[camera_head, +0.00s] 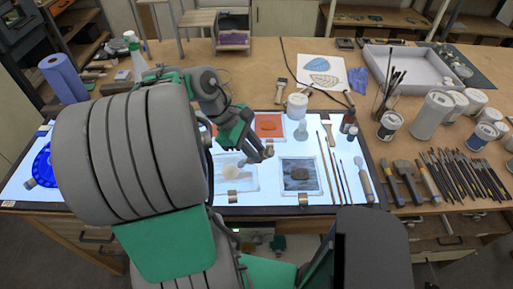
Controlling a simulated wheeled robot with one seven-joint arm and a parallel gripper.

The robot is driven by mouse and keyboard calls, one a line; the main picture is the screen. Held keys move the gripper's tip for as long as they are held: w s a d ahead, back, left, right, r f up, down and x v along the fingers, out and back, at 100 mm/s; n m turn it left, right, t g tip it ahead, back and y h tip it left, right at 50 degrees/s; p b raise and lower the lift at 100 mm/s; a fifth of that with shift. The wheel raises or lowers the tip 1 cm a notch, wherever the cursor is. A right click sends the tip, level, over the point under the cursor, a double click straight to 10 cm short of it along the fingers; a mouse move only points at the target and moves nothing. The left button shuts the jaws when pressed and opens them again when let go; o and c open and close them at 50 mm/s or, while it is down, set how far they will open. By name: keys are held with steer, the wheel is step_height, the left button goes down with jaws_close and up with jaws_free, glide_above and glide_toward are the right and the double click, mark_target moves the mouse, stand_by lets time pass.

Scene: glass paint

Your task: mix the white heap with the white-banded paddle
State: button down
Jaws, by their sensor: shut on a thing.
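The white heap (231,173) lies on a pale glass slab (246,186) on the lit panel, just right of my large arm link. My gripper (266,152) is above and to the right of the heap, near the slab's back right corner. It is shut on a tan-ended tool (269,149), which I take to be the paddle. Most of the tool is hidden by the fingers, and its white band cannot be made out. I cannot tell whether its lower end touches the slab.
Brushes (334,160) lie right of the slabs. My arm covers much of the panel's left half.

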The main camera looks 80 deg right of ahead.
steer(key=shift+f, duration=0.4)
stand_by(0.6)
